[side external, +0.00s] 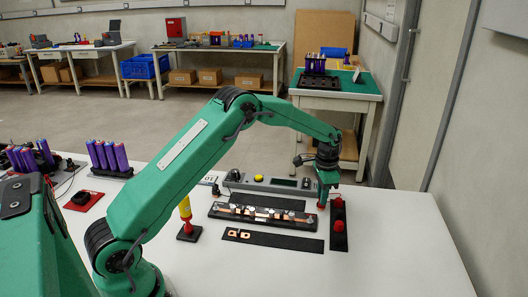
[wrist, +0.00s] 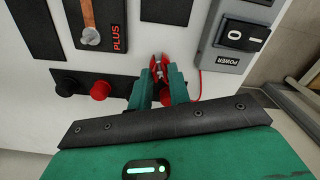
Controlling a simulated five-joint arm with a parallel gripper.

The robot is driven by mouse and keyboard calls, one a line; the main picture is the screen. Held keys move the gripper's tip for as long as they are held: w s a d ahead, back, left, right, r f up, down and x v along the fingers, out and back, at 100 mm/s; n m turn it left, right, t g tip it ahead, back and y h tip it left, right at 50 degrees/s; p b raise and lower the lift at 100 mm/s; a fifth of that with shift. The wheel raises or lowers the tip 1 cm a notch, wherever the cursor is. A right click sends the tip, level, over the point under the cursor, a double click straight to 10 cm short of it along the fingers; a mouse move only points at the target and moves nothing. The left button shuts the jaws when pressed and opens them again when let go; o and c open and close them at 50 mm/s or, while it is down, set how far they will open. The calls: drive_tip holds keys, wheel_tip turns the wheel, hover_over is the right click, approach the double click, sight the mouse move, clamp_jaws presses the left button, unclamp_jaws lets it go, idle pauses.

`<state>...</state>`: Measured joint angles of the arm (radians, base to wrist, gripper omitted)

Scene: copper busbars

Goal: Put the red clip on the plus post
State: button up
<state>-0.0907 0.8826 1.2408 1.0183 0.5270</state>
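The red clip (wrist: 158,68) is between the two teal fingers of my gripper (wrist: 161,84) in the wrist view, its jaws pointing up the picture. My gripper is closed around it, and a red wire runs from it along the right. The plus post appears as a silver bolt (wrist: 91,37) on a copper bar beside the PLUS label (wrist: 115,38), left of the clip and apart from it. In the side view my gripper (side external: 322,198) is low, by the right end of the black busbar board (side external: 265,218), with a red part at its tip.
A black strip with a black knob (wrist: 68,87) and a red knob (wrist: 100,90) lies left of my gripper. A grey power box with a switch (wrist: 243,36) stands on the right. A yellow-handled screwdriver (side external: 185,209) stands left of the board. The table's front right is clear.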

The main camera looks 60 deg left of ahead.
drive_tip(key=shift+c, duration=0.6)
drive_tip(key=shift+r, duration=0.1)
drive_tip(key=shift+r, duration=1.9)
drive_tip(key=shift+r, duration=0.1)
drive_tip(key=shift+s+d+r, duration=0.3)
drive_tip(key=shift+s+r, duration=0.05)
drive_tip(key=shift+s, duration=0.1)
drive_tip(key=s+d+r, duration=0.3)
drive_tip(key=s+r, duration=0.1)
drive_tip(key=s, duration=0.3)
drive_tip(key=shift+d+r, duration=0.15)
drive_tip(key=shift+r, duration=0.1)
drive_tip(key=shift+s+f, duration=0.1)
drive_tip(key=shift+f, duration=1.8)
drive_tip(key=shift+f, duration=0.1)
